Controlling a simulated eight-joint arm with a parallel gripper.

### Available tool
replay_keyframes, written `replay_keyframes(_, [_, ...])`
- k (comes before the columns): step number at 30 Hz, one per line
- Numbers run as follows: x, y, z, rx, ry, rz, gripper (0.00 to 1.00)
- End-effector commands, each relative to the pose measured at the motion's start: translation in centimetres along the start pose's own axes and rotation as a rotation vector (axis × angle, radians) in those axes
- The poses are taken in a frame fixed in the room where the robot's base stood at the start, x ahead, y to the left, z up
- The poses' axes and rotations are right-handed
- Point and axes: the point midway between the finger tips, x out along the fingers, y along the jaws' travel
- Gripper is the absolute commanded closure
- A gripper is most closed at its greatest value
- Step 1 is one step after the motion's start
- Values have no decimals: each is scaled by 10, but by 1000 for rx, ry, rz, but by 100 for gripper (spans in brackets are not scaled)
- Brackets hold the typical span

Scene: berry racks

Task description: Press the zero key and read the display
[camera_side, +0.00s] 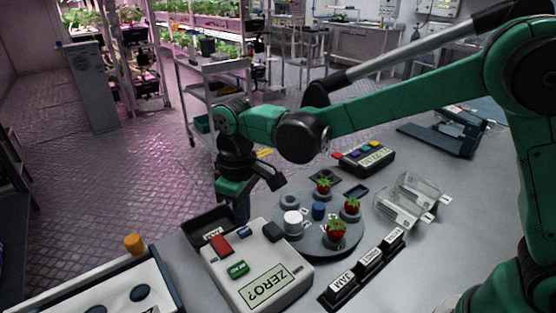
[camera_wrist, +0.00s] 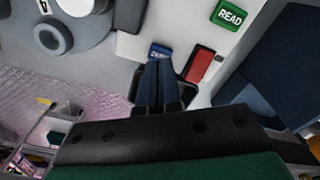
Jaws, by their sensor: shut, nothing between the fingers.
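A white box (camera_side: 250,262) stands on the table with a blue key (camera_side: 245,232), a red key (camera_side: 221,245), a green READ key (camera_side: 238,269) and a dark key. Its front display (camera_side: 273,287) reads "ZERO?". My gripper (camera_side: 241,215) points down at the back edge of the box, close to the blue key. In the wrist view my closed fingertips (camera_wrist: 160,68) overlap the lower part of the blue key (camera_wrist: 159,51), whose partly hidden label starts with "ZE". I cannot tell whether they touch it. The red key (camera_wrist: 200,65) is just to their right.
A round grey platform (camera_side: 325,249) beside the box carries several strawberries, a white cylinder and a blue cylinder. A dark tray (camera_side: 195,229) sits behind the box. Labelled blocks (camera_side: 366,265), including JAM, stand at the front right. Clear boxes (camera_side: 408,200) lie at the right.

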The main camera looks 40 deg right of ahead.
Motion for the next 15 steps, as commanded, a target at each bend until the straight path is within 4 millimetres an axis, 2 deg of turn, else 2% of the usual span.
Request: replay_keyframes(15, [5, 0, 0, 0, 0, 0, 100])
